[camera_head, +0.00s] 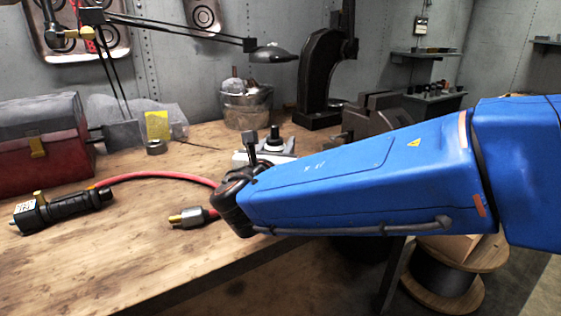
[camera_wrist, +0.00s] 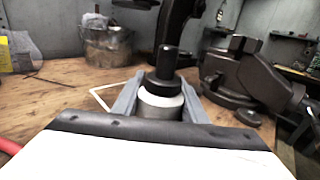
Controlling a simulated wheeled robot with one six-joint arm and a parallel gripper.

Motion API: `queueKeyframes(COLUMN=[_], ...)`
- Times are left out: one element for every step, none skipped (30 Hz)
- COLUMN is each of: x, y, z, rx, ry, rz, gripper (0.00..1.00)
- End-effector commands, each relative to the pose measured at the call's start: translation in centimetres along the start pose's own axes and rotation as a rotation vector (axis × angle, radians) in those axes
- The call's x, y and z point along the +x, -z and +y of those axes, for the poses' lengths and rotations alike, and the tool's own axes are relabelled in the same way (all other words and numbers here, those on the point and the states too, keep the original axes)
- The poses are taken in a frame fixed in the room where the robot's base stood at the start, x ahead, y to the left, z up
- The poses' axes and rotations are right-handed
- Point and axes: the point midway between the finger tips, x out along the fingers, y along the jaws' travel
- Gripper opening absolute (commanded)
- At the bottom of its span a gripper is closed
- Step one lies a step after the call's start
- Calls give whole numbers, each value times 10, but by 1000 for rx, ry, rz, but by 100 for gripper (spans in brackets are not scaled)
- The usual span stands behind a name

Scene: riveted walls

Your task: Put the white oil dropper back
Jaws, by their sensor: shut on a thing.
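The white oil dropper (camera_wrist: 162,97) has a white body and a black cap and spout on top. In the wrist view it stands upright between the two grey fingers of my gripper (camera_wrist: 160,95), which is shut on it. In the head view the dropper's black top (camera_head: 275,139) shows just beyond my blue arm, over the workbench.
A white outline (camera_wrist: 94,97) shows on the wood left of my gripper. A metal bucket (camera_head: 246,106), black press (camera_head: 319,80) and dark vise (camera_head: 372,113) stand behind. A black tool (camera_head: 62,208) with a red hose lies left, near a red toolbox (camera_head: 42,145).

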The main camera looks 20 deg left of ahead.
Motion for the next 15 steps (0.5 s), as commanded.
queueKeyframes(x=[0,0,0,0,0,0,0,0,0,0,0,0,0,0,0], y=[3,4,7,9,11,15,19,23,28,32,36,39,40,41,41], z=[0,0,0,0,0,0,0,0,0,0,0,0,0,0,0], rx=[0,0,-1,-1,-2,-2,-2,-2,-3,-3,-2,-2,-1,0,0], ry=[0,0,0,0,0,0,0,0,1,1,1,1,1,0,0], rz=[0,0,0,0,0,0,0,0,0,0,0,0,-1,-1,-1], gripper=[7,7,7,7,7,7,7,7,7,7,7,7,7,7,7])
